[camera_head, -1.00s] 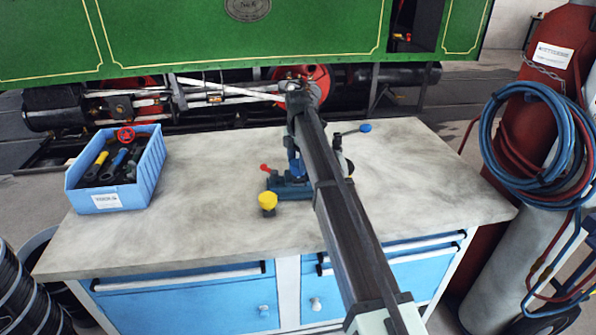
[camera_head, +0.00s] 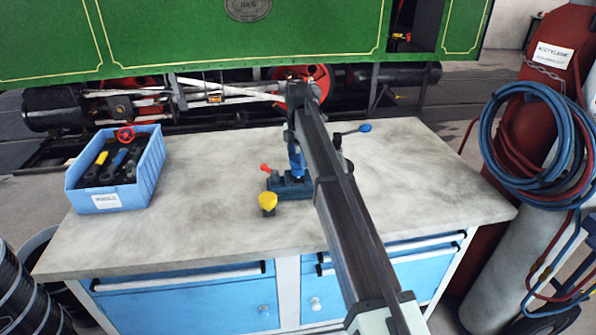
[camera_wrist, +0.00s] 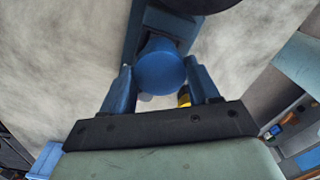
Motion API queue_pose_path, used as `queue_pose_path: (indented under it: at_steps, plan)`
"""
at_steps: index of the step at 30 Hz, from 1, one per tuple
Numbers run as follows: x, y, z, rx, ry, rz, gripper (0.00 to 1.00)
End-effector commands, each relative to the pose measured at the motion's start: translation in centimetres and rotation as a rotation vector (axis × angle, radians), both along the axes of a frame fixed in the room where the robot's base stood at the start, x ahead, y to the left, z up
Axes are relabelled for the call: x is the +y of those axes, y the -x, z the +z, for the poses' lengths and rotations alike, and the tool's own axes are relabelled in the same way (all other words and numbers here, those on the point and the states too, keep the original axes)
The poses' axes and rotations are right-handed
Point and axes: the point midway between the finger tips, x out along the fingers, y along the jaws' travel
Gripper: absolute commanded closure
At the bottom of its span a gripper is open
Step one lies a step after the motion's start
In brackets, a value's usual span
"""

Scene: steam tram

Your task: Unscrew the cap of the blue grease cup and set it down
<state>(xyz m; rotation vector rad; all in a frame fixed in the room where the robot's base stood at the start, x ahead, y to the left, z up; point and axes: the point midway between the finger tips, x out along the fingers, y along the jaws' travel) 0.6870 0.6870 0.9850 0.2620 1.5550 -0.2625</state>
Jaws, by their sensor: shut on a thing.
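The blue grease cup's round cap (camera_wrist: 160,66) shows in the wrist view between the two blue fingers of my gripper (camera_wrist: 162,76). My gripper is shut on it. The cap is over the dark blue fixture (camera_wrist: 143,22), and I cannot tell whether it is still threaded on. In the head view my gripper (camera_head: 296,160) is just above the blue fixture base (camera_head: 291,187) on the bench. My arm hides the cap and much of the fixture there.
A yellow cup (camera_head: 268,201) and a red-tipped lever (camera_head: 265,167) are left of my gripper. A blue-knobbed lever (camera_head: 364,128) sticks out right. A blue bin (camera_head: 150,172) with tools stands at the left of the grey bench (camera_head: 195,220). Bare bench lies between bin and fixture.

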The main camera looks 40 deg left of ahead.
Motion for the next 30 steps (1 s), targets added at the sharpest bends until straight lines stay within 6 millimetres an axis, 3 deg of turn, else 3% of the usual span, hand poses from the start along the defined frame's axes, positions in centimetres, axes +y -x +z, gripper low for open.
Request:
queue_pose_path:
  at_steps: [30]
  plan:
    - [0.0, 0.0, 2.3, 0.0, 0.0, 0.0, 0.74]
